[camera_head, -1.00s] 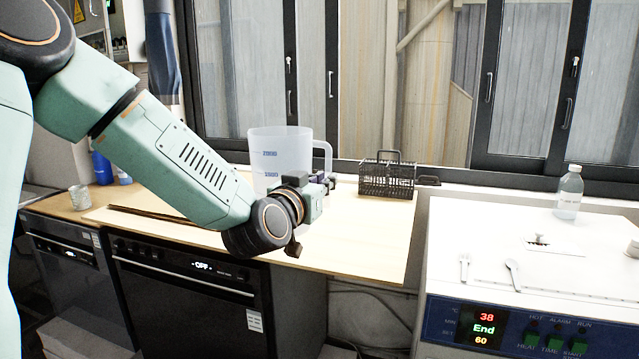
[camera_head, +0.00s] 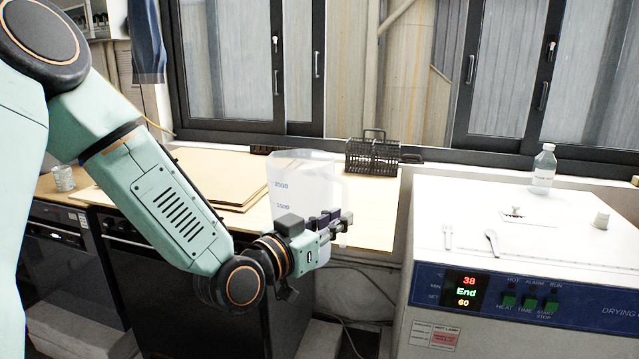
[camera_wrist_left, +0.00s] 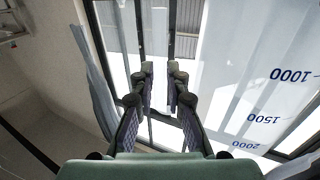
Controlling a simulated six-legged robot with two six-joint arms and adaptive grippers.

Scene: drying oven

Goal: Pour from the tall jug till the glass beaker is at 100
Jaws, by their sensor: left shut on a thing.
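The tall jug (camera_head: 296,178) is translucent white with blue volume marks. It is upright in front of the wooden worktop, partly hidden by my left gripper. My left gripper (camera_head: 336,226) is shut on the jug at its handle side, with the handle largely hidden. In the left wrist view the jug's wall (camera_wrist_left: 262,95) fills the right side, with marks 1000, 1500 and 2000 upside down. The gripper's fingers (camera_wrist_left: 160,85) are beside it. The liquid level in the jug cannot be told.
The drying oven (camera_head: 520,265) stands at right. A black wire rack (camera_head: 372,157) stands behind the jug. The worktop (camera_head: 240,218) has free room.

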